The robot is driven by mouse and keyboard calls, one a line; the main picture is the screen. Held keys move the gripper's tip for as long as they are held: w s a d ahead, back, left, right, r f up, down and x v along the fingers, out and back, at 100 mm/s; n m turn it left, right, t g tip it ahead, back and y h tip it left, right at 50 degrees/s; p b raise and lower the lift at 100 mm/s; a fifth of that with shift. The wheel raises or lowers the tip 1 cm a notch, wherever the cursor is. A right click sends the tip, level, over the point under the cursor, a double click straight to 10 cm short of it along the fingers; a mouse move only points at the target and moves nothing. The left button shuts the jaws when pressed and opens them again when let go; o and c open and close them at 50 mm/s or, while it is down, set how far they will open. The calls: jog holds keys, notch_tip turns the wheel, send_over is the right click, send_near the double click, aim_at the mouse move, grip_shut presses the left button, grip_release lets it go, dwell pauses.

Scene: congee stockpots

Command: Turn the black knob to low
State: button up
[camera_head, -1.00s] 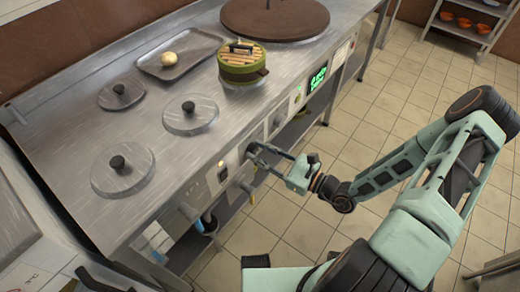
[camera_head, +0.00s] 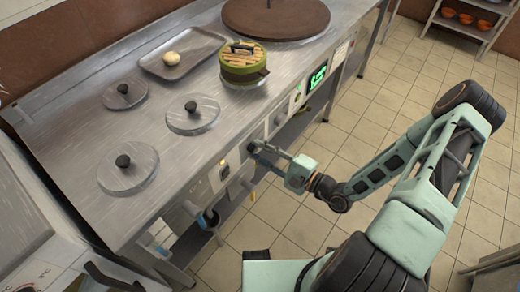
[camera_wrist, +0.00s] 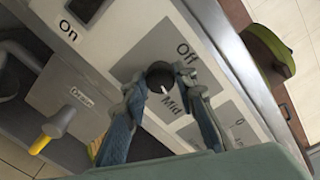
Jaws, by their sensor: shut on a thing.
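The black knob (camera_wrist: 160,74) is on the grey label plate of the counter's front panel, in the middle of the wrist view. Its white mark points toward the word "Mid" (camera_wrist: 173,105). The word "Off" (camera_wrist: 186,52) is up and to the right of it. I see no "Low" label. My gripper (camera_wrist: 164,88) is shut on the knob, with one finger on each side. In the head view my gripper (camera_head: 257,149) reaches the panel from the right, and the knob cannot be made out there.
An "On" switch (camera_wrist: 82,9) and a yellow-handled drain valve (camera_wrist: 54,128) are beside the knob. The steel counter (camera_head: 82,140) carries several round lids, a tray (camera_head: 206,46) and a green steamer (camera_head: 242,70). The tiled floor (camera_head: 345,130) in front is open.

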jog(key=n, duration=0.4)
jog(key=shift+f, duration=0.1)
jog(key=shift+n+t+p, duration=0.3)
jog(key=shift+n+t, duration=0.1)
jog(key=shift+n, duration=1.6)
jog(key=o, duration=1.2)
jog(key=shift+c, duration=0.2)
jog(key=shift+s+d, duration=0.1)
jog(key=v, duration=1.2)
